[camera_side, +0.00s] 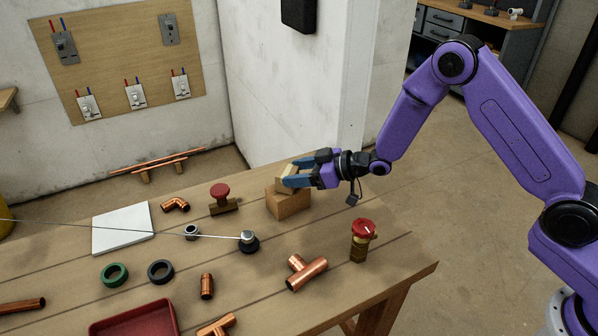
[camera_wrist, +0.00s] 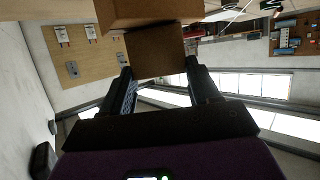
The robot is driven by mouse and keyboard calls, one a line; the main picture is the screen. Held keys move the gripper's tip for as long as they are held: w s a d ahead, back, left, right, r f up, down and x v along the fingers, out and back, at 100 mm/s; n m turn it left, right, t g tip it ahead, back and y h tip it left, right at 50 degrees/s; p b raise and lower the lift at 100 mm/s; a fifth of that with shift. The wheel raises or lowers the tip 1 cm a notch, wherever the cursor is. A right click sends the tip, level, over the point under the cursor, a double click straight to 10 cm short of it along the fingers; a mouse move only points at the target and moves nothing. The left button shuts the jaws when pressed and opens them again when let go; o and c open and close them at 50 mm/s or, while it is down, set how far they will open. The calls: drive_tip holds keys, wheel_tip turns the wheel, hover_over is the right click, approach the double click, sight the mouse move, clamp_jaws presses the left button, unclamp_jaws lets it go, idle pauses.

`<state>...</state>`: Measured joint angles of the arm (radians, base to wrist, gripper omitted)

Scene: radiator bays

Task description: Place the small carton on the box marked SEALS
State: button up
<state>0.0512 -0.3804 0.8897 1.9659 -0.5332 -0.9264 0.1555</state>
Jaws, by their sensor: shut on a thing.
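My gripper (camera_side: 298,173) reaches in from the right with blue fingers, shut on a small tan carton (camera_side: 285,174). The carton sits at the top of a larger brown box (camera_side: 289,204) on the bench; it looks tilted, and I cannot tell whether it touches the box. No SEALS lettering can be read on the box. In the wrist view the carton (camera_wrist: 156,50) lies between my two dark fingertips (camera_wrist: 159,75), and a brown box face (camera_wrist: 150,12) is right against its upper edge in the picture.
A red-handled stamp-like part (camera_side: 221,198) stands left of the box. A red-topped valve (camera_side: 361,240) and a copper tee (camera_side: 305,272) are in front, right. A black-based knob (camera_side: 249,243), rings, a white plate (camera_side: 122,229) and a red tray (camera_side: 135,320) fill the left side.

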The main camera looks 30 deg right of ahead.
drive_tip(key=shift+f, duration=0.15)
drive_tip(key=o, duration=1.1)
drive_tip(key=shift+d+r, duration=0.1)
drive_tip(key=shift+r, duration=0.15)
drive_tip(key=v, duration=1.2)
